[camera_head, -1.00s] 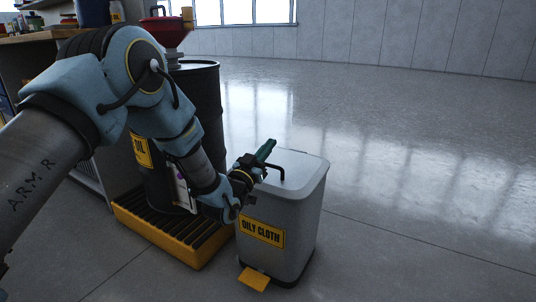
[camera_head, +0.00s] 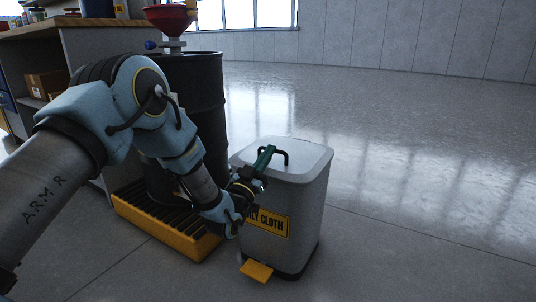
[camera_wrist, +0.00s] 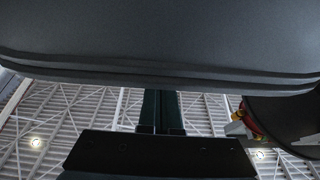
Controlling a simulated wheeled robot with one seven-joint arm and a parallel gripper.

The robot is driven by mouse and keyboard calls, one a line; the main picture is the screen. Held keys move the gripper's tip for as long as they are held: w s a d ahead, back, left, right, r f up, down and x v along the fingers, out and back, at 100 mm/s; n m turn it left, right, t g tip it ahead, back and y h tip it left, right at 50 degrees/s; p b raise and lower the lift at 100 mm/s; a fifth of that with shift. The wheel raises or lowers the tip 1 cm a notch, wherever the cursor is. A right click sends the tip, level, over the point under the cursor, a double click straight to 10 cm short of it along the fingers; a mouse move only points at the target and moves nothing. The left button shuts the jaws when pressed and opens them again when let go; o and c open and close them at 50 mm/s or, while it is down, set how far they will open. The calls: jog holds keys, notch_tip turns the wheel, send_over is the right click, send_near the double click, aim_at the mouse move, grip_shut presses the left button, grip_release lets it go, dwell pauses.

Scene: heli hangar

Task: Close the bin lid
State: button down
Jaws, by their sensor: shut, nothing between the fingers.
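The bin (camera_head: 291,215) is a light grey box with a yellow "OILY CLOTH" label and a yellow foot pedal (camera_head: 257,271). Its lid (camera_head: 300,152) lies flat on the rim and looks shut, with a black handle (camera_head: 284,156) on top. My gripper (camera_head: 265,156) is at the lid's front left, its dark green fingers shut and empty, pointing up just left of the handle in the picture. I cannot tell whether it touches the bin. In the wrist view the shut fingers (camera_wrist: 160,108) show below a large dark grey surface with ridged edges.
A black drum (camera_head: 207,100) with a red funnel (camera_head: 170,17) stands left of the bin on a yellow spill pallet (camera_head: 180,236). A workbench (camera_head: 70,32) is behind at the left. The floor to the right is clear.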

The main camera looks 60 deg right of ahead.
jog(key=shift+f, duration=0.25)
